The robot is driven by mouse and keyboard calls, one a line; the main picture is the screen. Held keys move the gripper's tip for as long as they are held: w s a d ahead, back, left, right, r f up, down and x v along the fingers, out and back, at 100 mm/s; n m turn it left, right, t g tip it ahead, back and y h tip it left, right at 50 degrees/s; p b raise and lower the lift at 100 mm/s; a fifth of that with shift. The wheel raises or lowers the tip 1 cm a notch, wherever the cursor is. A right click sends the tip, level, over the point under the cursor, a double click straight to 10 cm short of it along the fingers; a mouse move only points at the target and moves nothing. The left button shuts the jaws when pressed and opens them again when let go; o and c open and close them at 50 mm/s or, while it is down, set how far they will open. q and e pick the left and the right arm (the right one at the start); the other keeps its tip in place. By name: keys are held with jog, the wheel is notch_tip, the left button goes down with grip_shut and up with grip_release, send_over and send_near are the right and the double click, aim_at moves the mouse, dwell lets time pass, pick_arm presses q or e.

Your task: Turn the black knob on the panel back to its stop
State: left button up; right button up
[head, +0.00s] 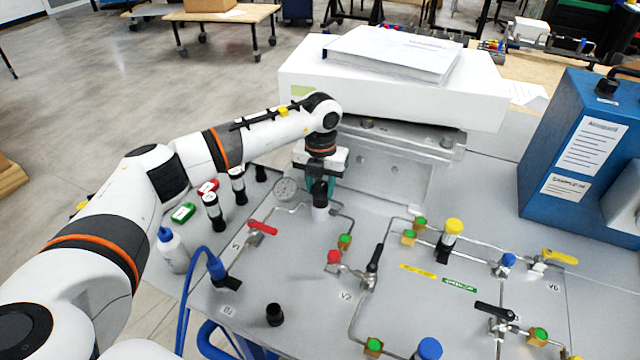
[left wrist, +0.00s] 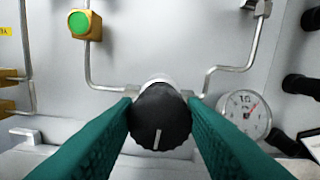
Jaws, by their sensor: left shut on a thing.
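The black knob (left wrist: 160,122) is round, with a white pointer line that points down in the left wrist view. It sits on a pale round base on the grey panel (head: 300,262). In the head view the knob (head: 320,192) shows just below my left gripper (head: 319,184). The gripper's two green fingers stand on either side of the knob and are shut on it. The finger contact is partly hidden in the head view. My right gripper is not in view.
A pressure gauge (head: 286,190) stands close to the left of the knob. A green-capped brass fitting (head: 345,241) and a red-handled valve (head: 262,228) are nearby. Metal tubing runs over the panel. A white box (head: 400,88) overhangs behind. Another black knob (head: 275,314) is at the front.

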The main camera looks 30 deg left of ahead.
aim_at(321, 187)
pick_arm(q)
jog(key=shift+w+r+n, duration=0.1)
jog(key=shift+r+n, duration=0.05)
jog(key=shift+n, duration=0.55)
jog(key=o, duration=1)
notch_tip(321, 187, up, 12)
jog(key=shift+f+b, duration=0.1)
jog(key=shift+b, duration=0.75)
